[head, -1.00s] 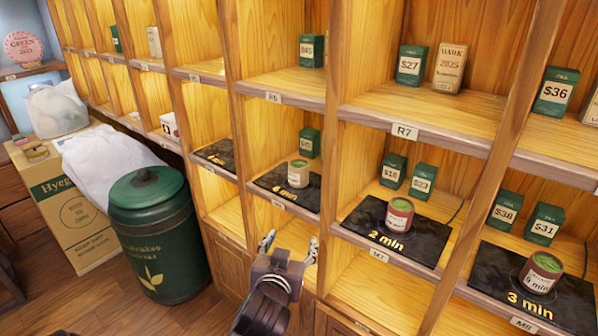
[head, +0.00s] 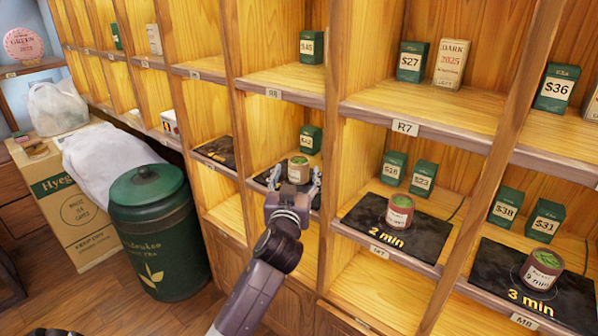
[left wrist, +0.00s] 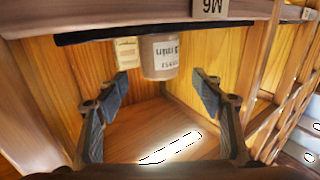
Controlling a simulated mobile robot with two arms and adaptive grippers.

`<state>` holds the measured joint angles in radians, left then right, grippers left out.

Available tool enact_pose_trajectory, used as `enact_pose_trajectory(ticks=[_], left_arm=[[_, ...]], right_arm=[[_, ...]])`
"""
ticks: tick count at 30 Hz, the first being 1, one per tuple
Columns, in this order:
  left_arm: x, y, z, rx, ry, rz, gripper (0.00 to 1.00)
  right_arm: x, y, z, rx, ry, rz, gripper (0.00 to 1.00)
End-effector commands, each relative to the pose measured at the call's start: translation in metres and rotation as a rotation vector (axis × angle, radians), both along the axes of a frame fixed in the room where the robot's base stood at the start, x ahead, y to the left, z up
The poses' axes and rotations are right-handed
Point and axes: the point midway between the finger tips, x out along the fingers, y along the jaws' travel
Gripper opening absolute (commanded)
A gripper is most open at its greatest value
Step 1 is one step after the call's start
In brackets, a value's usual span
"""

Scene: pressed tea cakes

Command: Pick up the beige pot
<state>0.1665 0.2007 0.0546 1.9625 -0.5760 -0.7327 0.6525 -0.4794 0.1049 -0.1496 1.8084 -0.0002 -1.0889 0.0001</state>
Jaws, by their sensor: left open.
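The beige pot (head: 298,170) has a green top and a pale label. It stands upright on a black mat in a middle shelf compartment in the head view. My left gripper (head: 293,188) is in front of it, open, with one finger toward each side. It hides part of the mat and the pot's lower edge. In the left wrist view the picture is inverted: the pot (left wrist: 159,58) hangs from the top, lined up with the gap between the open fingers (left wrist: 162,82). The fingers do not visibly grip it. My right gripper is not in view.
A green box (head: 311,139) stands behind the pot. To the right, a reddish pot (head: 400,211) sits on the 2 min mat (head: 365,240), another (head: 541,270) on the 3 min mat. Wooden dividers flank the compartment. A green bin (head: 152,235) stands on the floor at left.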

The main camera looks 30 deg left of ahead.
Motion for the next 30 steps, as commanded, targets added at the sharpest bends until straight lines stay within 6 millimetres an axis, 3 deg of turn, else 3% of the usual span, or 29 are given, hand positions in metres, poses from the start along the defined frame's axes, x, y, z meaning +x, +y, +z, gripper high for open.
enact_pose_trajectory(ticks=[6,15,28,30], left_arm=[[0.026,0.013,0.0,0.002,0.0,0.001,0.61],[0.029,0.015,0.0,0.0,0.0,0.0,0.6],[0.029,0.015,0.0,0.0,0.001,0.0,0.13],[0.029,0.015,0.001,0.0,-0.001,0.0,0.12]], right_arm=[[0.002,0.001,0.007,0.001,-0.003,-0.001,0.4],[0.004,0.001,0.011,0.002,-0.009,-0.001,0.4],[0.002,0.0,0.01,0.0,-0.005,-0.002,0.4],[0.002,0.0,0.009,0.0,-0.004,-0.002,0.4]])
